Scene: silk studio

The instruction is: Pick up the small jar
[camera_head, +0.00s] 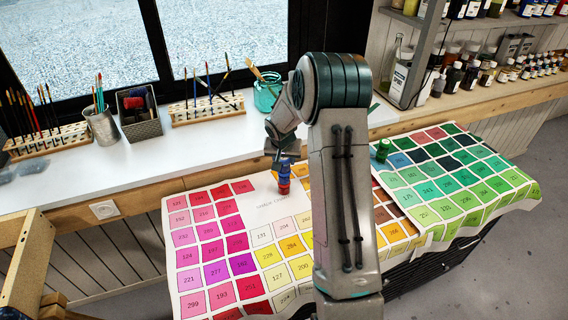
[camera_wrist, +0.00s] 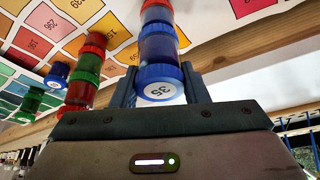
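A small jar with a blue lid marked 35 (camera_wrist: 160,82) stands between the fingers of my gripper (camera_wrist: 160,94) in the wrist view. One finger is on each side of it, close to the lid; I cannot tell whether they press on it. In the head view this blue jar (camera_head: 285,168) is below my gripper (camera_head: 284,156). A red jar (camera_head: 284,186) is directly under it, on the colour chart; it also shows beyond the blue jar in the wrist view (camera_wrist: 157,5).
The wrist view shows red and green jars (camera_wrist: 85,67), a blue jar (camera_wrist: 57,74) and a green jar (camera_wrist: 31,101) nearby. A green jar (camera_head: 383,150) stands on the chart (camera_head: 268,207). The white sill (camera_head: 185,150) behind holds brush racks and cups.

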